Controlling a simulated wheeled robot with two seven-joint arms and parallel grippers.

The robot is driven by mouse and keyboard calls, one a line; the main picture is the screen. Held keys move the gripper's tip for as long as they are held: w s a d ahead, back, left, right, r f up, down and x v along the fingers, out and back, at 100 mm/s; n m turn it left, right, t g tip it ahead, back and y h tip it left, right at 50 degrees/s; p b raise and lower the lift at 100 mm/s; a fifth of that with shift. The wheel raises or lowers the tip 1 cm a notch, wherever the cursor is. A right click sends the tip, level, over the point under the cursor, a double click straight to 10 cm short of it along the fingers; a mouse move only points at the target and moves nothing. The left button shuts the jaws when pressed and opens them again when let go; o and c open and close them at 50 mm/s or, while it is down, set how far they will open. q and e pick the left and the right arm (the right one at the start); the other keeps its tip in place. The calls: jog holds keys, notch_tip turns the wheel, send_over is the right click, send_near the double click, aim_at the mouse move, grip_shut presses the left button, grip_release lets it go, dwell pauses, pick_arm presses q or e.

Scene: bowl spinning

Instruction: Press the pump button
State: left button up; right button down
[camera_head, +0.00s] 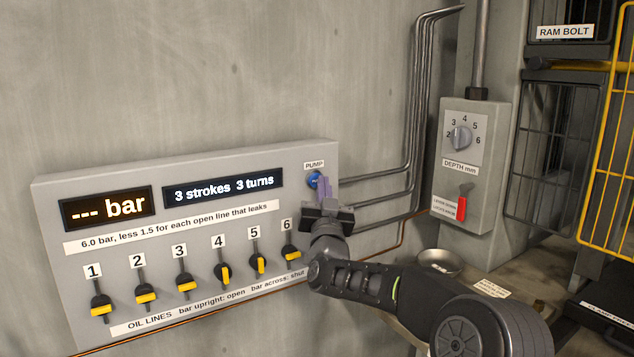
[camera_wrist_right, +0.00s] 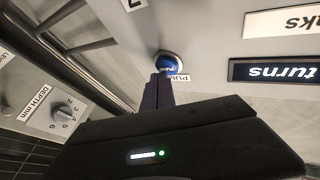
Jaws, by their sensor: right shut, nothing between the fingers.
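The blue pump button (camera_head: 313,179) sits at the upper right of the grey panel (camera_head: 50,195), under a "PUMP" label. It also shows in the right wrist view (camera_wrist_right: 171,62) as a round blue button in a light ring. My right gripper (camera_head: 323,183) is shut and empty. Its fingertips are at the button and cover part of it; I cannot tell whether they touch it. In the right wrist view the closed fingers (camera_wrist_right: 160,80) end just at the button's edge. My left gripper is not in view.
The panel has a "--- bar" display (camera_head: 107,207), a "3 strokes 3 turns" display (camera_head: 224,188) and several yellow-barred valves. Right of it are wall pipes (camera_head: 413,120), a depth dial box (camera_head: 470,165) with a red lever (camera_head: 462,208), a small bowl (camera_head: 440,262) and a yellow-framed cage (camera_head: 607,150).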

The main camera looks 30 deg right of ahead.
jog(key=s+b, duration=0.4)
jog(key=s, duration=0.2)
dwell(0.7)
